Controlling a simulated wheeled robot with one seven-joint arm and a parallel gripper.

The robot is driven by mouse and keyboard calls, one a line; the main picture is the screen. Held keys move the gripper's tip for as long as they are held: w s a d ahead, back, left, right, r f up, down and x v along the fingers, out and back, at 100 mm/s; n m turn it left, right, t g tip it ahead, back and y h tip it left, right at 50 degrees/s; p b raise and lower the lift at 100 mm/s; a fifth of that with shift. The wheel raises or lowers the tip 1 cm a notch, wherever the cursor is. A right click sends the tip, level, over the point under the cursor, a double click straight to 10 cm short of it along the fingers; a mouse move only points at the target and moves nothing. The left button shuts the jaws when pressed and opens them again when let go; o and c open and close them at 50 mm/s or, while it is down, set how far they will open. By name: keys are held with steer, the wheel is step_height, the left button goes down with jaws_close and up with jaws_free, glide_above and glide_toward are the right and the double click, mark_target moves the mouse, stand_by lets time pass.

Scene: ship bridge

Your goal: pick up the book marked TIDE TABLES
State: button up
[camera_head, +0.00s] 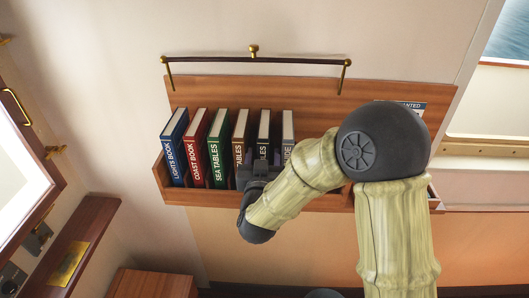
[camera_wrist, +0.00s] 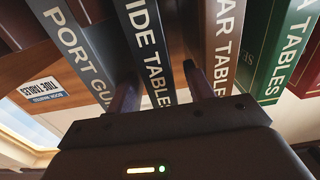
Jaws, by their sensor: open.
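The TIDE TABLES book has a dark spine with white letters. It stands upright in the shelf row in the head view (camera_head: 263,128), its lower part hidden by my gripper. In the wrist view its spine (camera_wrist: 150,45) reads "IDE TABLES", the first letter cut off. My gripper (camera_head: 260,168) is open and empty in front of this book. In the wrist view its two fingers (camera_wrist: 160,88) lie on either side of the spine, one by the PORT GUIDE side and one by the brown book's side. I cannot tell whether they touch it.
The brown book (camera_wrist: 225,45) and the grey PORT GUIDE (camera_wrist: 68,45) stand close on either side. Green SEA TABLES (camera_head: 218,150), red COAST BOOK (camera_head: 195,148) and blue LIGHTS BOOK (camera_head: 174,148) stand further left. The wooden shelf (camera_head: 310,203) has a front lip. A wanted card (camera_head: 413,106) is at right.

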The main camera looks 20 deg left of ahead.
steer(key=p+x, duration=0.1)
steer(key=x, duration=0.3)
steer(key=shift+w, duration=0.1)
stand_by(0.3)
steer(key=shift+p, duration=0.3)
jaws_close()
